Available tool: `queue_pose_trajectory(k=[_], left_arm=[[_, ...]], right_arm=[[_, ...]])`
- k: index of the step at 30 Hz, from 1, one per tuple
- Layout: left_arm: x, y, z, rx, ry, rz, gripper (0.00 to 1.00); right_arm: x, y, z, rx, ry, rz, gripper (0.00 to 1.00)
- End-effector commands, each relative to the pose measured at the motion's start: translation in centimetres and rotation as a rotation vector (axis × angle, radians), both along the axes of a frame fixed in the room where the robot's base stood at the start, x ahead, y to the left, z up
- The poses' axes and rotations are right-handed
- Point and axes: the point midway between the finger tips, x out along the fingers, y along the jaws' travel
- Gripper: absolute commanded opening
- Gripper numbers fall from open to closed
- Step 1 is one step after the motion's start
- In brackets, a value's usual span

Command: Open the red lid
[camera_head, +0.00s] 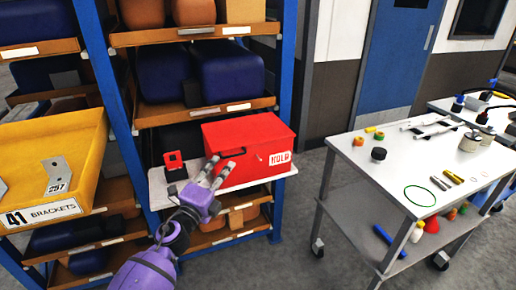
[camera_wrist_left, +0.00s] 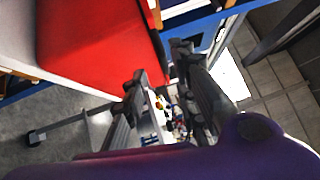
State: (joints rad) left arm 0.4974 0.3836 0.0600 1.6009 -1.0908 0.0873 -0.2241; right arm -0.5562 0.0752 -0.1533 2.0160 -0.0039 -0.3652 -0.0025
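The red box (camera_head: 278,172) stands on a pale shelf board in the blue rack, with a white "HOLD" label on its front. Its red lid (camera_head: 250,130) looks shut. A dark handle-like piece shows at the front left of the box. My left gripper (camera_head: 219,167) is at the front left of the box, its two fingers spread with nothing visible between them. In the left wrist view the fingers (camera_wrist_left: 160,63) are apart beside the red surface (camera_wrist_left: 95,40). Whether they touch the box I cannot tell. My right gripper is not in view.
A small red block (camera_head: 174,160) sits on the shelf board (camera_head: 158,190) left of the box. A yellow bin (camera_head: 85,140) labelled "41 BRACKETS" is at the left. A white cart (camera_head: 370,172) with small parts stands at the right. Grey floor lies between cart and rack.

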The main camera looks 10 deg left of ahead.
Motion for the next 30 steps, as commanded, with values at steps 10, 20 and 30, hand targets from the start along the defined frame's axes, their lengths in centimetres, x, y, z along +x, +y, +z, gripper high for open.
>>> queue_pose_trajectory(k=[10, 20, 30], left_arm=[[4.2, -1.4, 0.7, 0.028, -0.009, -0.014, 0.26], [7.3, -2.0, 1.0, 0.027, -0.006, -0.014, 0.26], [7.4, -2.0, 1.1, 0.027, -0.007, -0.014, 0.16]], right_arm=[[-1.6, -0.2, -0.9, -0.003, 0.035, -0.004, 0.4], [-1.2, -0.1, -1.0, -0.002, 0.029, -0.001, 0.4], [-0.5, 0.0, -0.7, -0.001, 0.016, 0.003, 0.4]])
